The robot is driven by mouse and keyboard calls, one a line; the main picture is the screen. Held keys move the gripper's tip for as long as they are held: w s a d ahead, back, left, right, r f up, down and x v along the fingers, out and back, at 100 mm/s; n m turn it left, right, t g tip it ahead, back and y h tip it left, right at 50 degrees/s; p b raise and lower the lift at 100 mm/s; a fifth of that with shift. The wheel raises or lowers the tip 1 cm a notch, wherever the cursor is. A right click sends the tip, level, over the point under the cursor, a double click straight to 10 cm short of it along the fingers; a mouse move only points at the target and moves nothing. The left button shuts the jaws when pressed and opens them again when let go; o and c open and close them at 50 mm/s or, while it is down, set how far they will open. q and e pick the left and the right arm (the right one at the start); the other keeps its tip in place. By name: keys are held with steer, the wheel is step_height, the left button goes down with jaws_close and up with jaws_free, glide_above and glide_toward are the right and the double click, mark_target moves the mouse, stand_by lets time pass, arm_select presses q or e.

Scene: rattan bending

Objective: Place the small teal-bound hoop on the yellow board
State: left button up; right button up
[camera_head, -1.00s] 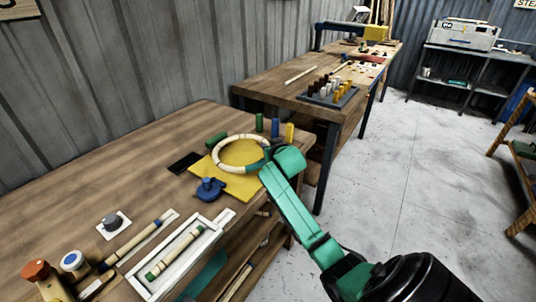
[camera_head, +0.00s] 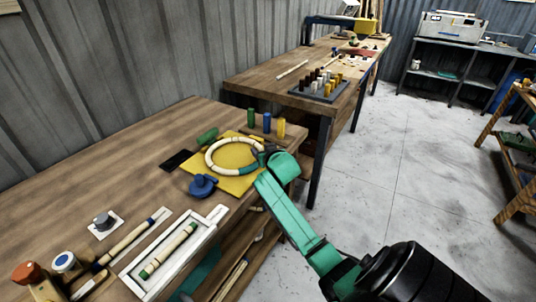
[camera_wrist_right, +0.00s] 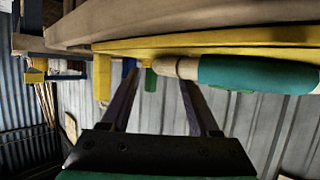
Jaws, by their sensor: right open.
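The pale rattan hoop (camera_head: 209,148) lies over the yellow board (camera_head: 243,188) near the table's right end. Its teal-bound part (camera_head: 250,167) is on the right side, beside my gripper. In the right wrist view the teal binding (camera_wrist_right: 250,73) and a pale stretch of rattan show close against the yellow board (camera_wrist_right: 215,47). My right gripper (camera_head: 262,153) is at the hoop's right edge. Its two fingers (camera_wrist_right: 153,90) are spread apart in the wrist view, with the teal binding to their right. My left gripper is not in view.
Green (camera_head: 251,117), blue (camera_head: 267,122) and yellow (camera_head: 281,128) pegs stand behind the board. A blue clamp-like piece (camera_head: 203,186) sits at its front left corner. A white tray (camera_head: 150,287) with a rattan piece lies nearer. A second workbench (camera_head: 265,78) stands behind.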

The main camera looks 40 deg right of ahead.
steer(key=v, duration=1)
